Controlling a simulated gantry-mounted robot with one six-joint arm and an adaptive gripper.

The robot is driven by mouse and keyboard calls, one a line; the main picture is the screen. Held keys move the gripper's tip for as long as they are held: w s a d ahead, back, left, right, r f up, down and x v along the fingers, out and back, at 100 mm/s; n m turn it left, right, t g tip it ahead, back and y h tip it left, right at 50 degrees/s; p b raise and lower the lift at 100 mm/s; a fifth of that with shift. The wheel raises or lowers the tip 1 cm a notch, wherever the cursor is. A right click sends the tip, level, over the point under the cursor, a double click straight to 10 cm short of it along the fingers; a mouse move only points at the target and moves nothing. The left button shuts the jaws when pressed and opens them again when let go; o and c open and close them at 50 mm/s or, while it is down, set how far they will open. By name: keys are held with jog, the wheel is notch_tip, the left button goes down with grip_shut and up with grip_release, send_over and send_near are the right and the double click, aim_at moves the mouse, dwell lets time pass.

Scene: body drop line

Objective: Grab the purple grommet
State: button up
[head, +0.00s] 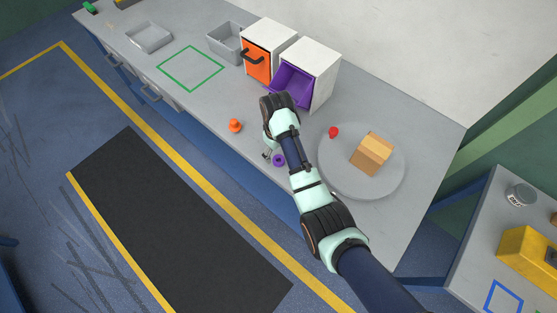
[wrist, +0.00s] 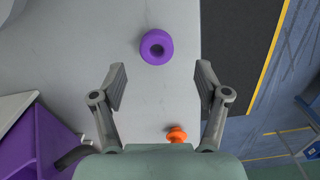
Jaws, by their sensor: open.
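The purple grommet (head: 279,160) lies on the grey bench near its front edge, just beside my gripper (head: 267,154) in the head view. In the wrist view the grommet (wrist: 156,47) is a purple ring with a dark hole, a little beyond the fingertips and roughly centred between them. My gripper (wrist: 161,85) is open and empty, with its two grey fingers spread apart. In the head view my arm partly covers the bench around the gripper.
An orange knobbed part (head: 235,125) stands on the bench nearby, also visible between the finger bases (wrist: 177,134). A purple open drawer (head: 291,86) and an orange-fronted cabinet (head: 257,66) stand behind. A round grey plate (head: 335,180) holds a cardboard box (head: 371,153) and a red piece (head: 333,132).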

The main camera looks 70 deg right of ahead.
aim_at(279, 160)
jog(key=f, duration=0.2)
jog(key=f+b, duration=0.1)
jog(key=f, duration=0.2)
jog(key=shift+s+d, duration=0.1)
jog(key=shift+s, duration=0.1)
jog(key=c, duration=0.9)
jog(key=shift+r, duration=0.15)
